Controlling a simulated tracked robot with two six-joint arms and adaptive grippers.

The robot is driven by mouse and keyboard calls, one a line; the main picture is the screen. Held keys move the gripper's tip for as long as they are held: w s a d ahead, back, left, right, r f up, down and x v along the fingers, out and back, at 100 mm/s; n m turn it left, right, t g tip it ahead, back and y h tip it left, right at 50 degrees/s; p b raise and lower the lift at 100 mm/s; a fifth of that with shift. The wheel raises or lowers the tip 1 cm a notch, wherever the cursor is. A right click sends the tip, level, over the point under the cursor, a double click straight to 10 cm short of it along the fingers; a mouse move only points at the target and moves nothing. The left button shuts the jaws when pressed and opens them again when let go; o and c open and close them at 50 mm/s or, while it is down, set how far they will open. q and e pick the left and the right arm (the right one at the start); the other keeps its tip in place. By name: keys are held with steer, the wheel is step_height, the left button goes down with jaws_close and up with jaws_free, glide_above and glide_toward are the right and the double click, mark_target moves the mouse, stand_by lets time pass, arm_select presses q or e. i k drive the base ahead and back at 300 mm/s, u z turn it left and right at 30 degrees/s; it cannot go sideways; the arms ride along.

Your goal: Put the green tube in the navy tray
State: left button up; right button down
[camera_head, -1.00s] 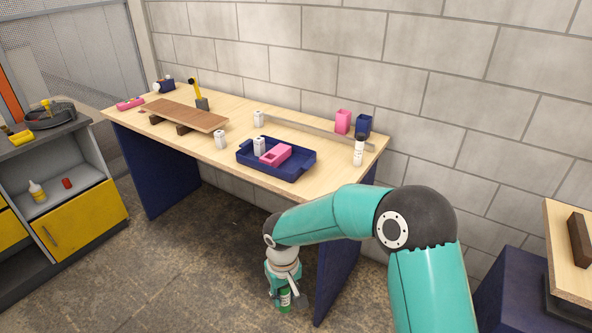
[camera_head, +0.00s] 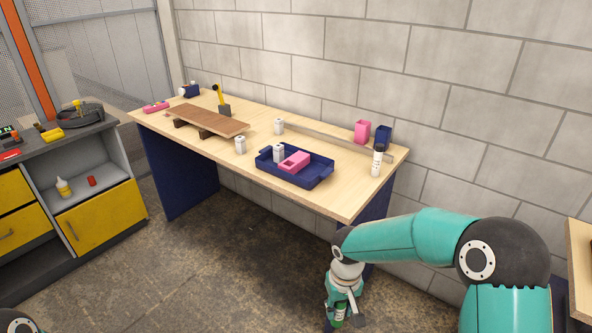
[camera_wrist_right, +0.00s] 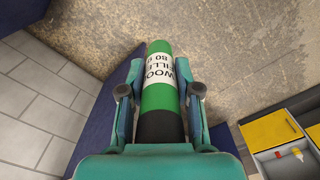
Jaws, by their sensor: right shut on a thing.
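The green tube (camera_wrist_right: 158,97) has a white label with black print and a dark end. In the right wrist view it lies between both fingers of my right gripper (camera_wrist_right: 160,92), which is shut on it. In the head view, my right gripper (camera_head: 342,304) hangs in front of the table's right end, below the tabletop edge, with the tube (camera_head: 340,314) partly hidden in it. The navy tray (camera_head: 314,180) stands on the table, up and left of the gripper. It holds a pink block (camera_head: 294,162) and a white bottle (camera_head: 278,153). My left gripper is not in view.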

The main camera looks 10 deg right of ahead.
mark_target(312, 175)
steer(key=z, duration=0.05)
steer(key=i, duration=1)
steer(key=u, duration=0.05)
